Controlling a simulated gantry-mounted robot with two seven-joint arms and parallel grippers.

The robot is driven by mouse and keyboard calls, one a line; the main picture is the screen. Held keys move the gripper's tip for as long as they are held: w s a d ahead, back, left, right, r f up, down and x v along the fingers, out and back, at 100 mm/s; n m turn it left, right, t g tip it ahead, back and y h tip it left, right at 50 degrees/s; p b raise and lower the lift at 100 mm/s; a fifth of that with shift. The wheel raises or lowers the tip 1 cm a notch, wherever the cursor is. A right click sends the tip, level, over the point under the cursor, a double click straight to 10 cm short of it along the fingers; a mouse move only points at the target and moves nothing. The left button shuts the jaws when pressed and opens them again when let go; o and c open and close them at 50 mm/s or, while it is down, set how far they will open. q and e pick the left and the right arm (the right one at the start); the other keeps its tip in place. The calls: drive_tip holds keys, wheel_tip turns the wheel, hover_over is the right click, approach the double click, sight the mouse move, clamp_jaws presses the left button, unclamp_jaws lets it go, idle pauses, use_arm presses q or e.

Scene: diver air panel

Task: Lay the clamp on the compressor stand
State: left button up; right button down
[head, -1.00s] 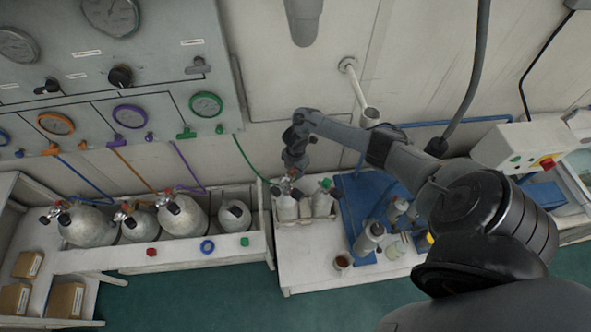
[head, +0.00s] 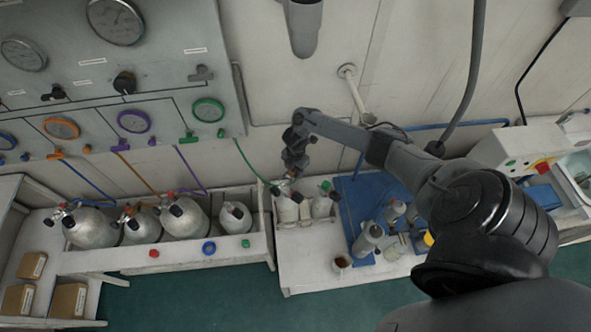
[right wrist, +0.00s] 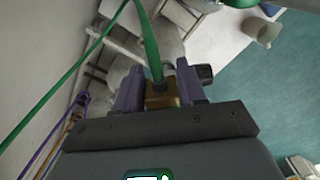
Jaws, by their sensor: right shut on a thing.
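My right gripper (head: 289,175) is over the left one of two grey cylinders (head: 287,209) on the white bench. In the right wrist view its purple fingers (right wrist: 160,88) are shut on a brass-coloured block, seemingly the clamp (right wrist: 161,97), with a dark knob beside it. A green hose (right wrist: 151,42) runs from the clamp; in the head view it hangs from the green-ringed gauge on the panel. I cannot tell whether the clamp touches the cylinder's valve. I cannot tell for certain which part is the compressor stand. My left gripper is not in view.
A blue tray (head: 353,195) with small bottles and a brown-filled cup (head: 342,261) are right of my gripper. A white control box (head: 515,147) with a red button stands farther right. Hoses hang from the panel (head: 150,75).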

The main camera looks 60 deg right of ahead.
drive_tip(key=shift+r+p, duration=1.65)
drive_tip(key=shift+r, duration=0.25)
